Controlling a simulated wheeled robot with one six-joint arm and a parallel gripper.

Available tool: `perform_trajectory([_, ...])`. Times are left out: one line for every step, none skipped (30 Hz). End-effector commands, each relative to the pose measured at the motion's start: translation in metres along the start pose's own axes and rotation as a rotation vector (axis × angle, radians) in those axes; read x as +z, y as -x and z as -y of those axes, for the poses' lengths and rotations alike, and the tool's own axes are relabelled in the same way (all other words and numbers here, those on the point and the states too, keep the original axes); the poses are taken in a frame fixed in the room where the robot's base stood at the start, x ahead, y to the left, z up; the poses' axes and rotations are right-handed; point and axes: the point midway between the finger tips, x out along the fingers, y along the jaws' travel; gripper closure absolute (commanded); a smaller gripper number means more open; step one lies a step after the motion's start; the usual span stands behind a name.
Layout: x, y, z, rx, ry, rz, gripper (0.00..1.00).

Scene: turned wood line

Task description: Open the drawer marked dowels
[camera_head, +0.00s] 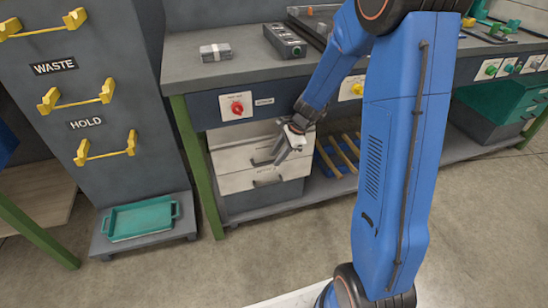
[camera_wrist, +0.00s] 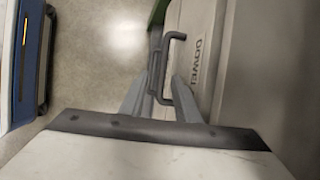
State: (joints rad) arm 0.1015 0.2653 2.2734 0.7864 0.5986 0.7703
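The drawer marked dowels shows as a pale front (camera_wrist: 225,55) in the wrist view, with its lettering turned sideways. Its dark bar handle (camera_wrist: 165,65) lies between the two fingers of my gripper (camera_wrist: 160,92). The fingers are apart, and I cannot tell whether either touches the bar. In the head view my gripper (camera_head: 282,153) is in front of the upper pale drawer (camera_head: 235,156) under the bench and covers part of its handle (camera_head: 258,163). The drawer looks shut. Its lettering cannot be read there.
A lower pale drawer (camera_head: 240,181) with its own handle sits below. The bench (camera_head: 190,68) above carries a grey block and a dark box. A red knob (camera_head: 237,107) is on its front. A grey cabinet with yellow handles (camera_head: 75,99) stands left. The floor in front is clear.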

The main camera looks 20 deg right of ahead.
Motion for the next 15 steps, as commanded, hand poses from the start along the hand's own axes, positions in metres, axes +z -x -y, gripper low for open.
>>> perform_trajectory([0.005,-0.003,0.002,0.0,0.002,0.0,0.71])
perform_trajectory([0.007,-0.004,0.004,0.0,0.002,0.0,0.71])
perform_trajectory([0.008,-0.006,0.004,0.001,0.0,0.0,0.71])
perform_trajectory([0.007,-0.009,0.003,0.001,-0.001,0.0,0.71])
perform_trajectory([0.007,-0.011,0.003,0.001,-0.001,0.001,0.71])
perform_trajectory([0.007,-0.013,0.003,0.002,-0.001,0.001,0.71])
perform_trajectory([0.007,-0.014,0.003,0.001,-0.001,0.001,0.71])
perform_trajectory([0.007,-0.015,0.003,0.001,-0.001,0.001,0.71])
perform_trajectory([0.006,-0.015,0.003,0.001,-0.001,0.001,0.71])
perform_trajectory([0.006,-0.015,0.003,0.001,-0.001,0.0,0.71])
perform_trajectory([0.006,-0.016,0.003,0.001,-0.001,0.0,0.71])
perform_trajectory([0.006,-0.016,0.003,0.0,-0.001,0.0,0.71])
perform_trajectory([0.006,-0.016,0.003,0.0,-0.001,0.0,0.71])
perform_trajectory([0.006,-0.016,0.003,0.0,-0.001,0.0,0.71])
perform_trajectory([0.006,-0.015,0.003,0.0,-0.001,0.0,0.71])
